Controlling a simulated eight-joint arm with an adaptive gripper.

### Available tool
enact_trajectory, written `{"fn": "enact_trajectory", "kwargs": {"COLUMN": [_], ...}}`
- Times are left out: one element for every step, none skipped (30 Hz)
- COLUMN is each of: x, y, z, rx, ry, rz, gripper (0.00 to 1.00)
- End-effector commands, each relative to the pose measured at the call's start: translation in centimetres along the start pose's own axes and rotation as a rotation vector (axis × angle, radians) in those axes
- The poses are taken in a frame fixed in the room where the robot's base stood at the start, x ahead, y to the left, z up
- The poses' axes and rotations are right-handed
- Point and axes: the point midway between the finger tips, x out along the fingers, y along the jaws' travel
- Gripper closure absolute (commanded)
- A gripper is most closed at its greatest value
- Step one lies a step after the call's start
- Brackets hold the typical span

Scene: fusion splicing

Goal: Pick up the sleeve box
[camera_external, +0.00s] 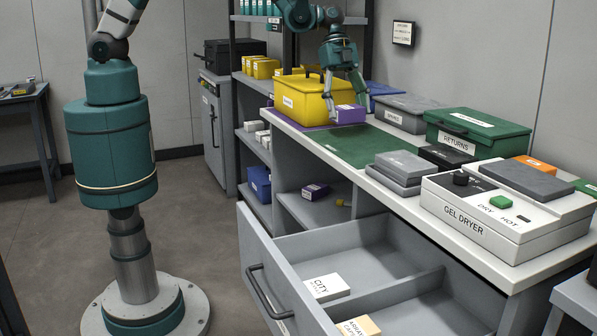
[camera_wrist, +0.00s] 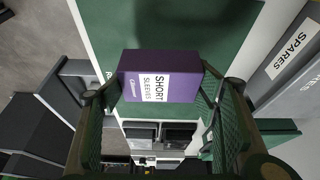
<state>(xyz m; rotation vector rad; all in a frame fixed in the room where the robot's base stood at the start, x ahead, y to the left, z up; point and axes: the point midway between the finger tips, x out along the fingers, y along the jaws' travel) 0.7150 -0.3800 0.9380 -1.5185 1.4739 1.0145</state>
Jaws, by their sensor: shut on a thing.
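The sleeve box (camera_external: 350,114) is a small purple box with a white label, by the far end of the green mat on the counter. In the wrist view the box (camera_wrist: 190,66) shows "SHORT SLEEVES" on its label. My gripper (camera_external: 346,98) points down at the box. In the wrist view my gripper (camera_wrist: 160,88) has one finger at each side of the box and is shut on it. I cannot tell whether the box touches the surface below.
A yellow case (camera_external: 300,102) stands just left of the box. The green mat (camera_external: 350,146) is clear. A grey SPARES case (camera_external: 405,118), green RETURNS case (camera_external: 478,138) and gel dryer (camera_external: 470,222) line the counter. A drawer (camera_external: 345,265) stands open.

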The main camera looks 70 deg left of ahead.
Motion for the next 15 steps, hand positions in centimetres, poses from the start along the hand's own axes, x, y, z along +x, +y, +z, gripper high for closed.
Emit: {"fn": "enact_trajectory", "kwargs": {"x": [-0.8,-1.1,-1.6,-2.0,-2.3,-2.7,-3.0,-3.3,-3.7,-3.9,-4.1,-4.3,-4.4,-4.5,-4.7], "y": [0.0,0.0,0.0,0.0,0.0,0.0,0.0,0.0,0.0,0.0,0.0,0.0,0.0,0.0,0.0], "z": [-0.3,-0.5,-0.7,-0.8,-1.0,-1.1,-1.2,-1.4,-1.5,-1.6,-1.7,-1.8,-1.8,-1.9,-1.9], "rx": [0.000,0.000,0.000,0.000,0.000,0.000,0.000,0.000,0.000,0.000,0.000,0.000,0.000,0.000,0.000], "ry": [0.000,0.000,0.000,0.000,0.000,0.000,0.000,0.000,0.000,0.000,0.000,0.000,0.000,0.000,0.000], "rz": [0.000,0.000,0.000,0.000,0.000,0.000,0.000,0.000,0.000,0.000,0.000,0.000,0.000,0.000,0.000], "gripper": [0.52,0.52,0.52,0.52,0.52,0.52,0.52,0.52,0.52,0.52,0.52,0.52,0.52,0.52,0.52]}}
